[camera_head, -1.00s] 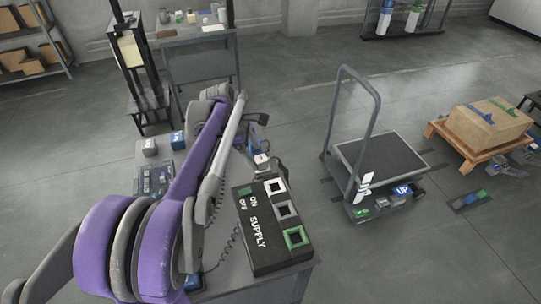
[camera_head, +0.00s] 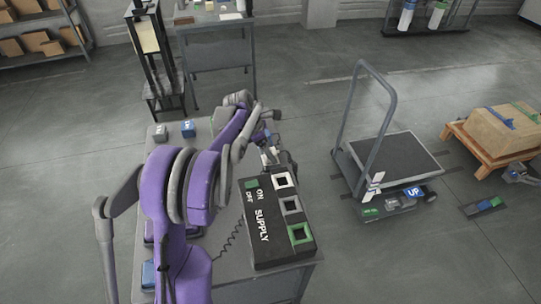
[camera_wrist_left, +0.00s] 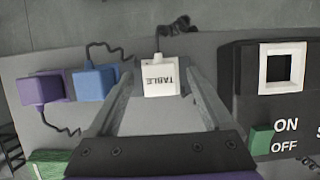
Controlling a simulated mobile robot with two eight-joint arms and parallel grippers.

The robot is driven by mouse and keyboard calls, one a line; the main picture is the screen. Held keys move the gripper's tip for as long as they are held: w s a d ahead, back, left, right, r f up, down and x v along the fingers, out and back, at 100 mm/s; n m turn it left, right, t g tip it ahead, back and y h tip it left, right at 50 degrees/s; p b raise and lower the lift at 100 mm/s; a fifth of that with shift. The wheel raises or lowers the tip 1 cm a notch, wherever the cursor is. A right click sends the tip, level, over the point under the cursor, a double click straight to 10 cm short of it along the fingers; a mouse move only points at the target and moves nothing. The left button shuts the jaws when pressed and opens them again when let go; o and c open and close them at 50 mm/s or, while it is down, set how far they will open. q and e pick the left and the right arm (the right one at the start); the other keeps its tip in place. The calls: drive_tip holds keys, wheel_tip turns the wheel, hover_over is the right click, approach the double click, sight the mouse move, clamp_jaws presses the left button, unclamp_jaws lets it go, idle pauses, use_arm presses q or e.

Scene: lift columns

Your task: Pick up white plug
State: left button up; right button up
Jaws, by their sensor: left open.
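The white plug (camera_wrist_left: 162,76), marked TABLE, stands on the grey table top in the left wrist view, with a dark cord behind it. My left gripper (camera_wrist_left: 161,88) is open, with its two fingers on either side of the plug and a gap to each. In the head view my left gripper (camera_head: 268,142) is small and partly hidden by its own arm, at the far side of the supply box. My right gripper is not in view.
A blue plug (camera_wrist_left: 95,83) and a purple plug (camera_wrist_left: 42,89) stand left of the white one. The black supply box (camera_head: 262,225) with white, grey and green sockets is close on the right. A trolley (camera_head: 397,158) stands on the floor farther right.

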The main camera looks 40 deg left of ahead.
use_arm(q)
drive_tip(key=shift+w+d+f, duration=0.15)
drive_tip(key=shift+w+f, duration=0.05)
drive_tip(key=shift+f, duration=0.4)
drive_tip(key=c, duration=1.3)
wheel_tip(320, 180, up, 10)
drive_tip(key=shift+r, duration=0.1)
clamp_jaws()
